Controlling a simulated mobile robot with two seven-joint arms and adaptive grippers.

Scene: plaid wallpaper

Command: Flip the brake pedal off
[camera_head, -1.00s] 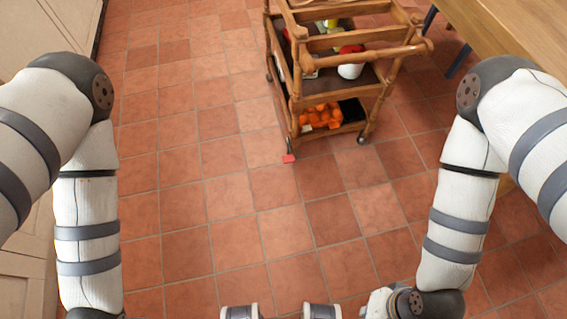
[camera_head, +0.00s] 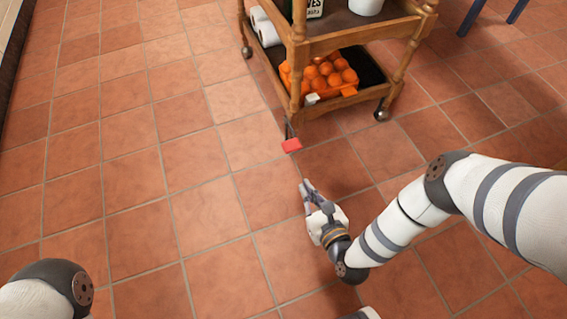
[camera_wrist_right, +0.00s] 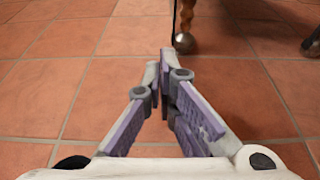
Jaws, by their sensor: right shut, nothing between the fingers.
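The brake pedal (camera_head: 291,145) is a small red tab low at the near corner leg of the wooden cart (camera_head: 345,42), close to the floor. My right gripper (camera_head: 304,186) is shut and empty, its fingers pointing toward the cart. Its tips are a short way below the pedal in the head view, apart from it. In the right wrist view the closed fingertips (camera_wrist_right: 164,58) point toward a caster (camera_wrist_right: 184,42); the red pedal does not show there. My left gripper is out of view; only part of my left arm shows at bottom left.
Orange round items (camera_head: 325,75) sit on the cart's lower shelf, with white rolls (camera_head: 264,27) at its left side. Another caster (camera_head: 381,114) stands at the right corner. Blue legs (camera_head: 470,18) show at top right. The tiled floor left of the cart is clear.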

